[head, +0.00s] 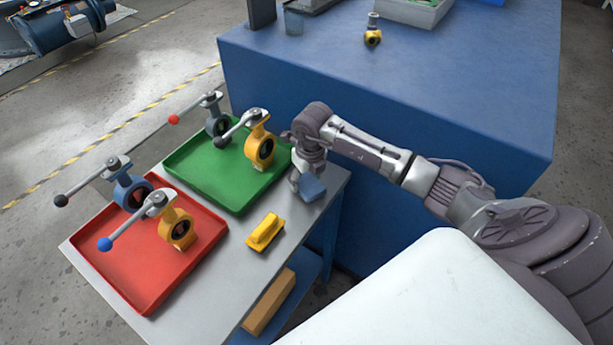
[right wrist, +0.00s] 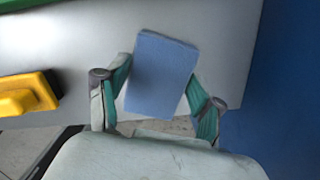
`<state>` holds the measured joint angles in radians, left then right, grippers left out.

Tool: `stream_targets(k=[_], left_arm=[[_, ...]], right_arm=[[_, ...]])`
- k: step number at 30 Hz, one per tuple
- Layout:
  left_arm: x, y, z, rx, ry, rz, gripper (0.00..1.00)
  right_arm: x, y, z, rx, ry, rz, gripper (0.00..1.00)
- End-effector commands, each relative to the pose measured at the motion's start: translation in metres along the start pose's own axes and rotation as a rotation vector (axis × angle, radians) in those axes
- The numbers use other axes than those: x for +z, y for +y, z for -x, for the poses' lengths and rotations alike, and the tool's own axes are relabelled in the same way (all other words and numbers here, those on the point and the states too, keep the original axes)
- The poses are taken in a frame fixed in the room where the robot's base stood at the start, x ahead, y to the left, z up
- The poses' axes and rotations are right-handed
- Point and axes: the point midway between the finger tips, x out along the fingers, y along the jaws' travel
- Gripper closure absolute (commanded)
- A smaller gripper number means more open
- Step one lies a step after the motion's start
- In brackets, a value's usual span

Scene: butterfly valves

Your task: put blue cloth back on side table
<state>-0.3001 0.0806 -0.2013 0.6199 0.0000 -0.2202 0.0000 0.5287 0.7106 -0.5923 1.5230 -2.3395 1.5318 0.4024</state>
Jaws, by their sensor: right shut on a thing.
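The blue cloth (head: 312,187) is a small folded block at the right edge of the grey side table (head: 222,262). My right gripper (head: 304,178) is shut on it from above. In the right wrist view the cloth (right wrist: 161,75) sits between the two fingers (right wrist: 158,95), over the grey table top (right wrist: 70,40) near its edge. Whether the cloth touches the table top is hard to tell. My left gripper is not in view.
A green tray (head: 180,160) and a red tray (head: 95,262) hold valves with lever handles. A yellow brush-like block (head: 264,232) lies near the cloth. A brown block (head: 270,303) is on the lower shelf. A big blue bench (head: 450,90) stands behind.

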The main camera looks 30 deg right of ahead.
Motion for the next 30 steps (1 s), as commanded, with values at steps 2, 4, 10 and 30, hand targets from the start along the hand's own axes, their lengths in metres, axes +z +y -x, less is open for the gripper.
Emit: stream_targets(k=[2, 4, 10, 30], left_arm=[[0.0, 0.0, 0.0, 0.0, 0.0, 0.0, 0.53], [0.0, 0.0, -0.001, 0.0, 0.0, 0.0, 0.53], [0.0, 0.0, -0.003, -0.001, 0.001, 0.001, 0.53], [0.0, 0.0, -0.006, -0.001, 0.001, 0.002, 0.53]], right_arm=[[0.0, 0.0, 0.0, 0.0, -0.001, 0.0, 0.66], [0.0, 0.0, 0.0, -0.001, -0.001, 0.0, 0.66], [0.0, -0.001, -0.002, -0.001, -0.001, -0.001, 0.2], [0.001, -0.001, 0.031, -0.003, -0.005, 0.002, 0.08]])
